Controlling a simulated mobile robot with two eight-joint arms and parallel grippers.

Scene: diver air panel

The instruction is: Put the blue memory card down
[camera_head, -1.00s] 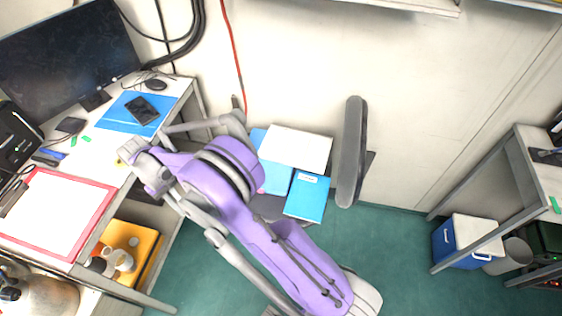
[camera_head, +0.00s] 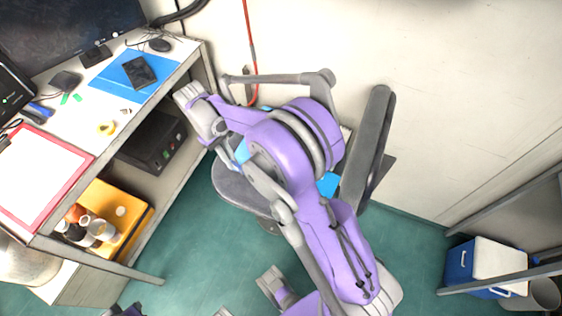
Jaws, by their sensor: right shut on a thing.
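My right arm reaches in from the bottom right. Its purple and grey end, my right gripper (camera_head: 188,93), is over the right edge of the white desk (camera_head: 105,152), near the blue mat (camera_head: 108,84). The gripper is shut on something. I cannot make out the blue memory card; it is too small or hidden at the jaws. Purple and grey parts of mine show at the bottom edge, cut off by the frame; they do not show the state of my left gripper.
A dark tablet (camera_head: 139,71) lies on the mat, with a mouse (camera_head: 159,45) behind. A red-framed board (camera_head: 40,185), a yellow tape roll (camera_head: 106,128) and small green pieces (camera_head: 77,97) are on the desk. A grey chair (camera_head: 368,150) stands right.

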